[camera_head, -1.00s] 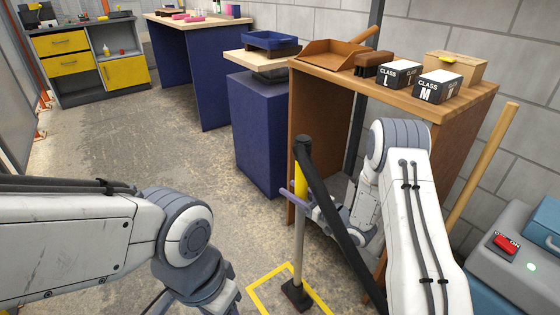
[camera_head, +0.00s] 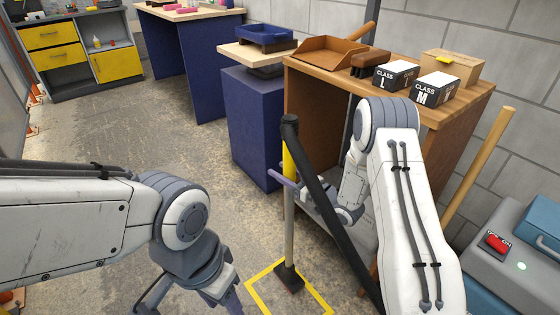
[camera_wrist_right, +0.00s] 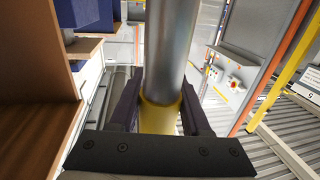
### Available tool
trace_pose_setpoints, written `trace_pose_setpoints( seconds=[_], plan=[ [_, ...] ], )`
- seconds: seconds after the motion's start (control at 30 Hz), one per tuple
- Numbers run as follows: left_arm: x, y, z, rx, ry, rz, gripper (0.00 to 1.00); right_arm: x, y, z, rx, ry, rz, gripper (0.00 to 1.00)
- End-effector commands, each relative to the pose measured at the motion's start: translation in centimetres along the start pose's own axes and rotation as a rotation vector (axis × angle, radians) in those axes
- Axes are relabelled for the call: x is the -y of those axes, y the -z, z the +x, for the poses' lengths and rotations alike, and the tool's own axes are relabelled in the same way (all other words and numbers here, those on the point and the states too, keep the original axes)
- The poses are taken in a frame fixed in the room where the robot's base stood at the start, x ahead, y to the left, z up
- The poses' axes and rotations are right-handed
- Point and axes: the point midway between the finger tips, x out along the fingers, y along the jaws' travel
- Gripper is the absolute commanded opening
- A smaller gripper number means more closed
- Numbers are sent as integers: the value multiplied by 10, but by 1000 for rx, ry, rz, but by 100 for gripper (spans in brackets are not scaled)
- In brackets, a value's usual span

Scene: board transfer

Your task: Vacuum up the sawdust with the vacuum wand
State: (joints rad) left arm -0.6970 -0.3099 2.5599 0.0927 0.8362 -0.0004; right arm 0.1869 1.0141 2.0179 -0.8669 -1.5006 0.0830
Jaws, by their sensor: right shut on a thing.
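The vacuum wand is a grey metal tube (camera_head: 289,235) with a yellow band (camera_head: 288,160), a black top and a dark floor head (camera_head: 289,279). It stands nearly upright, its head at the yellow floor marking. My right gripper (camera_head: 290,183) is shut on the wand; the right wrist view shows its fingers (camera_wrist_right: 160,118) on both sides of the yellow band (camera_wrist_right: 159,116). A black hose (camera_head: 325,203) runs down from the wand's top. Tan, sawdust-like speckles (camera_head: 135,125) cover the grey floor. My left gripper (camera_head: 195,302) is at the bottom edge, its fingertips cut off.
A wooden bench (camera_head: 440,120) with class L and M boxes stands right of the wand. Blue cabinets (camera_head: 258,135) stand behind it. The grey-blue vacuum unit (camera_head: 500,272), with a red switch (camera_head: 497,243) and green light, is at lower right. Floor at left-centre is open.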

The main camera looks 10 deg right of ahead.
Motion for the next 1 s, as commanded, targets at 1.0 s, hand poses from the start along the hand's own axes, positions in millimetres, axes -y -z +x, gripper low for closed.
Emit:
trace_pose_setpoints(
  seconds=[1.0],
  plan=[
    [-1,1,-19,0,0,0,50,4,7,-37,-2,67,3,0]
  ],
)
